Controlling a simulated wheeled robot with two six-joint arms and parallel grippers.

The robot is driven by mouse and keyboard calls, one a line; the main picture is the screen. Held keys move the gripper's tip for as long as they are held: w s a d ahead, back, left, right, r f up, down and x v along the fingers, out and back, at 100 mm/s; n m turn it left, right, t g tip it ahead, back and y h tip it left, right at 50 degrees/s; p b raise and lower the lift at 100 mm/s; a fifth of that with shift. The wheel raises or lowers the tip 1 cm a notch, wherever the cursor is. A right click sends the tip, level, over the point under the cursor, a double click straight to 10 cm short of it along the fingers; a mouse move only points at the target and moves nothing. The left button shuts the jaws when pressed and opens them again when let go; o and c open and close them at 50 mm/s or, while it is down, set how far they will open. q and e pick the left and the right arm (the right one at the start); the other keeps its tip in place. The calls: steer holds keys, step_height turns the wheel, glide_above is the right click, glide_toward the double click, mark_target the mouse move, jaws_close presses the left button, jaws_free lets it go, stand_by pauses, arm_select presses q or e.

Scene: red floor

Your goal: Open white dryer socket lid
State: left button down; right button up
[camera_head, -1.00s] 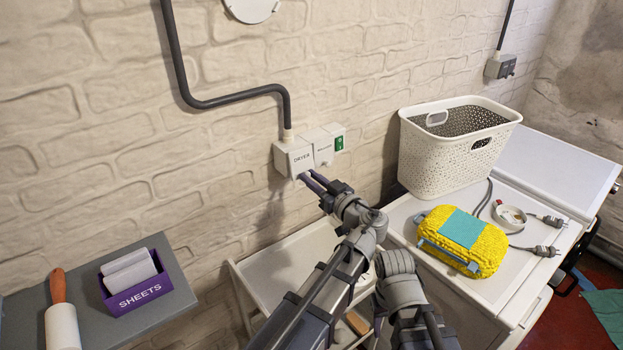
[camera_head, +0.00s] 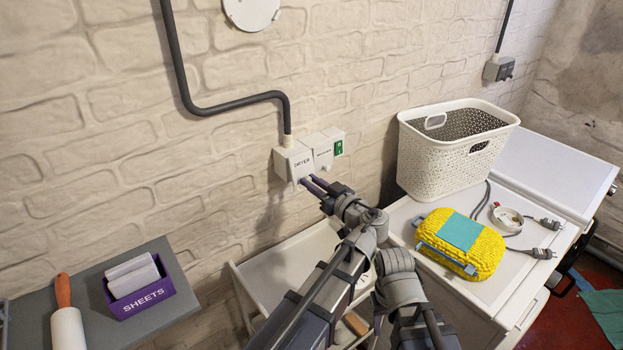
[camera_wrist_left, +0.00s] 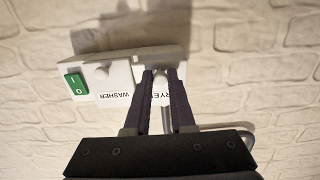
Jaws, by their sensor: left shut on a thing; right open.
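The white dryer socket (camera_head: 292,160), lettered DRYER, is on the brick wall below the end of a dark conduit. My left gripper (camera_head: 308,182) reaches up to its lower front edge. In the left wrist view, the fingers of my left gripper (camera_wrist_left: 157,85) are closed on the small tab of the dryer socket lid (camera_wrist_left: 160,90) and cover part of its lettering. How far the lid stands from its box cannot be told. Part of my right arm shows at bottom centre in the head view; its fingers cannot be seen.
A WASHER socket (camera_head: 323,152) with a green switch (camera_head: 338,148) adjoins on the right. A white basket (camera_head: 455,170) and a yellow package (camera_head: 462,240) stand on the right-hand appliance. A purple SHEETS box (camera_head: 140,290) sits on the left shelf.

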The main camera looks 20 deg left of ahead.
arm_select(q)
step_height(320, 180, up, 13)
steer(key=g+h+p, duration=1.1)
steer(key=h+p, duration=0.4)
steer(key=p, duration=1.6)
steer(key=shift+f+g+p, duration=0.2)
steer(key=shift+g+p, duration=0.1)
steer(key=shift+g, duration=0.1)
steer(key=c, duration=0.8)
jaws_free()
steer(key=shift+o, duration=0.2)
